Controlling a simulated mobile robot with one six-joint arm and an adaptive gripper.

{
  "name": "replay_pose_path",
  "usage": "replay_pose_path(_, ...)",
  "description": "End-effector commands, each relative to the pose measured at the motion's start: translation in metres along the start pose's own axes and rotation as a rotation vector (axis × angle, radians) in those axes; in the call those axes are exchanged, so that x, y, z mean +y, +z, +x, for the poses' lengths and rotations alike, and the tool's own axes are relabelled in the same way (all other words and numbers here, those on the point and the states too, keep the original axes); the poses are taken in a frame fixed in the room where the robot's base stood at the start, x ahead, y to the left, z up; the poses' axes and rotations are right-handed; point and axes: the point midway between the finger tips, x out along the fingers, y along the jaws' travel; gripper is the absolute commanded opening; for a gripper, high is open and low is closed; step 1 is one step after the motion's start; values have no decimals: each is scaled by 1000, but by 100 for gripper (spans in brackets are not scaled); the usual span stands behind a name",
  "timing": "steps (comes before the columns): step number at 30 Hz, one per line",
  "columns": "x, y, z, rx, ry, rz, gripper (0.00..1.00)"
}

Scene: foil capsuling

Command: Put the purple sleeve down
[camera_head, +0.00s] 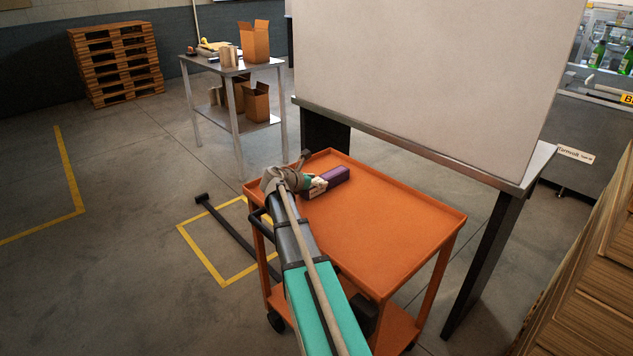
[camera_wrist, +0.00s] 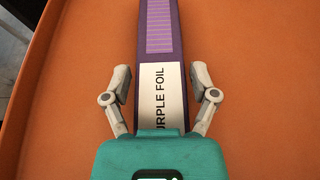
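The purple sleeve (camera_head: 337,176) is a long box lying on the orange cart's top near its back left corner. In the wrist view the sleeve (camera_wrist: 161,38) runs away from me, with a pale label reading "URPLE FOIL" on its near part. My gripper (camera_wrist: 161,72) straddles it, one finger on each side. A narrow strip of orange shows between each fingertip and the sleeve, so the gripper looks open. The near end of the sleeve is hidden under my gripper's teal body. In the head view my gripper (camera_head: 314,184) is at the sleeve's left end.
The orange cart top (camera_head: 385,225) has a raised rim and is otherwise clear. A metal table (camera_head: 232,68) with cardboard boxes is at the back left. Stacked wooden crates (camera_head: 585,260) are at the right.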

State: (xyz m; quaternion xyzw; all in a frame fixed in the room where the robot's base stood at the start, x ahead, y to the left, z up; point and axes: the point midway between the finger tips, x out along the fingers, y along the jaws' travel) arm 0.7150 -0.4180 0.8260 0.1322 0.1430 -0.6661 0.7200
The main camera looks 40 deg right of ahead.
Motion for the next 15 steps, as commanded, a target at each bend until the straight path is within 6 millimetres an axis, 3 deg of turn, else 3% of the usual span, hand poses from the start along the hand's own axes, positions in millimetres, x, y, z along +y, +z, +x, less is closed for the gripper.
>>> replay_pose_path(15, 0, 1, 0, 0, 0, 0, 96)
